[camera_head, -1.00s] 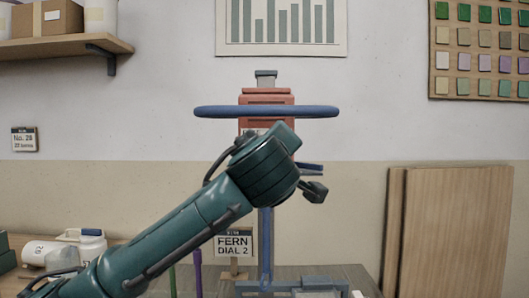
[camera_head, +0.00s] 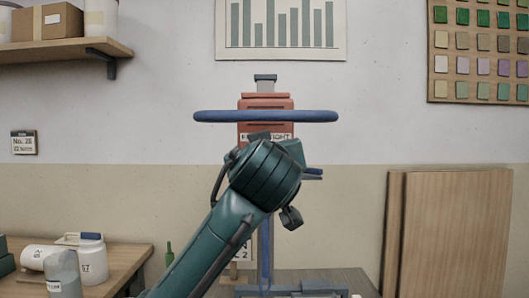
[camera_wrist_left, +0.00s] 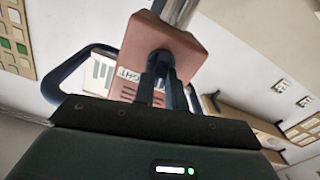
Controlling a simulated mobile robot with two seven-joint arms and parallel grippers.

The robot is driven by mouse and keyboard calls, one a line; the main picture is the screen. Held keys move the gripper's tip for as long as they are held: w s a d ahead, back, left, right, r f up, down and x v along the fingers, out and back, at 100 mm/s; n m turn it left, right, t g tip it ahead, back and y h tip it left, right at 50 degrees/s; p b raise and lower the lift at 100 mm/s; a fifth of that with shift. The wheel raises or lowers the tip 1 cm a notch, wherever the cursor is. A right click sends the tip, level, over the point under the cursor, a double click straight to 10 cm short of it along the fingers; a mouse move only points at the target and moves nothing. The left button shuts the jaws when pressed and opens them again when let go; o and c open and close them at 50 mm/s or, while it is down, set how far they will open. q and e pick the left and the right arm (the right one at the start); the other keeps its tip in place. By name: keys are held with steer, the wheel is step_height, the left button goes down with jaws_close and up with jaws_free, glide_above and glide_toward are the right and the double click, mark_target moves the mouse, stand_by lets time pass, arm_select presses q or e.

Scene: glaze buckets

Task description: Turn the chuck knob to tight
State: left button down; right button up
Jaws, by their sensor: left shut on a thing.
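The mixer's red head (camera_head: 266,103) stands upright on a blue column (camera_head: 264,250), with a blue ring-shaped bar (camera_head: 215,116) around it. A pale label (camera_head: 279,137) ending in "IGHT" shows on its front, above my wrist. In the left wrist view, my left gripper (camera_wrist_left: 160,70) reaches the front of the red head (camera_wrist_left: 188,44). Its dark fingers are shut on the small dark chuck knob (camera_wrist_left: 160,56), which they mostly cover. The knob's pointing direction cannot be read. In the head view my own arm hides the knob and fingertips. My right gripper is not in view.
A wooden table (camera_head: 125,262) at the left holds white containers (camera_head: 92,258) and a grey one (camera_head: 63,275). A sign (camera_head: 243,252) is partly hidden behind my arm. Wooden boards (camera_head: 450,235) lean on the wall at the right.

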arm_select(q)
steer(key=m+p, duration=0.2)
steer(key=m, duration=0.1)
steer(key=m+p, duration=0.2)
steer(key=m, duration=0.2)
steer(key=m+p, duration=0.2)
steer(key=m, duration=0.2)
steer(key=shift+d+f, duration=0.15)
steer(key=shift+d, duration=0.1)
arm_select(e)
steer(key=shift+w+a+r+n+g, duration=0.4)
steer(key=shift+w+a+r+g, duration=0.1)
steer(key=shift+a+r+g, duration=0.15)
arm_select(q)
steer(key=shift+m, duration=0.4)
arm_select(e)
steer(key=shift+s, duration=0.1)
arm_select(q)
steer(key=c, duration=1.4)
jaws_free()
steer(key=shift+c, duration=0.2)
